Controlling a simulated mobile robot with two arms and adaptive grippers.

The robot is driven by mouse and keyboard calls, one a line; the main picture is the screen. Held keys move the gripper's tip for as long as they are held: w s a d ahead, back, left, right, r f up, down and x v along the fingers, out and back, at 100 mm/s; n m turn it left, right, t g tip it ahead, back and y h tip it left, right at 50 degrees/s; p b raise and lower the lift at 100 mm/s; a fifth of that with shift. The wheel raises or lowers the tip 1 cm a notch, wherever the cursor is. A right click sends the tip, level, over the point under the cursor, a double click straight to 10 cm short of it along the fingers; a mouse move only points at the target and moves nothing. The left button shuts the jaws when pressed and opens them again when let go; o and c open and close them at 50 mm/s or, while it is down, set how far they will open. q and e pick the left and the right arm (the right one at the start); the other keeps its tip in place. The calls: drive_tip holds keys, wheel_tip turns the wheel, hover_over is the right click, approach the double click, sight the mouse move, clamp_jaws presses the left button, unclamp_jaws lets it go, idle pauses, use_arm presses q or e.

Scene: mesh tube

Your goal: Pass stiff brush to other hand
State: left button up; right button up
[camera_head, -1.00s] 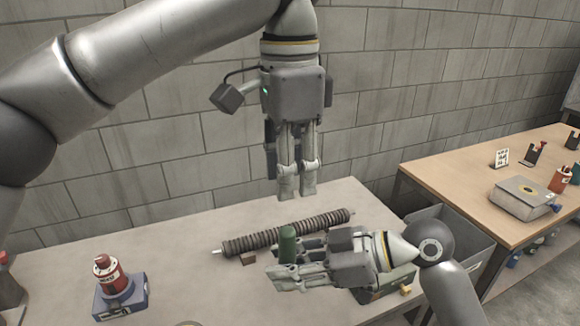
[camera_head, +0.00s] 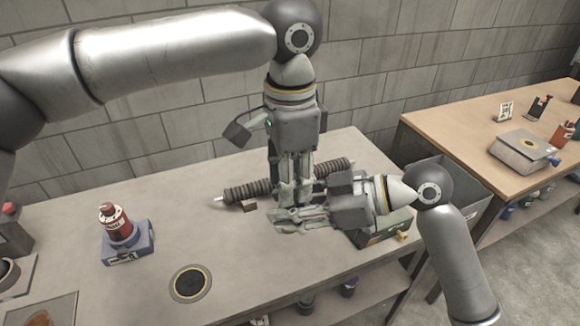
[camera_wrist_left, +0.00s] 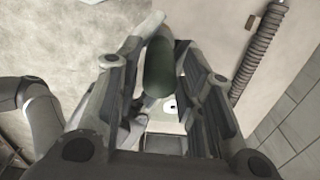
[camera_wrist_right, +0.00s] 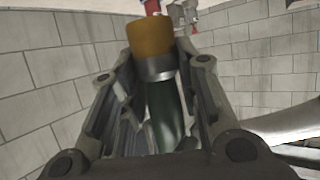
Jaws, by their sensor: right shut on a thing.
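The stiff brush shows in the right wrist view as a tan bristle head (camera_wrist_right: 150,38) with a grey collar and dark green handle. My right gripper (camera_head: 283,220) is shut on the handle, and in that view the bristle end points away from its palm. My left gripper (camera_head: 294,194) points down from above, right at the right gripper. In the left wrist view the green handle (camera_wrist_left: 159,68) lies between its spread fingers. I cannot tell whether they touch it. In the head view the brush is hidden by the grippers.
A ribbed mesh tube (camera_head: 247,191) lies on the grey table (camera_head: 215,235) behind the grippers. A small brown block (camera_head: 250,207) lies beside it. A red bottle on a blue base (camera_head: 121,232) and a black round disc (camera_head: 190,283) are left. A grey bin (camera_head: 455,177) stands right.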

use_arm(q)
drive_tip(key=c, duration=0.7)
clamp_jaws()
use_arm(e)
drive_tip(key=o, duration=1.1)
drive_tip(key=shift+o, duration=0.2)
drive_tip(key=shift+d, duration=0.1)
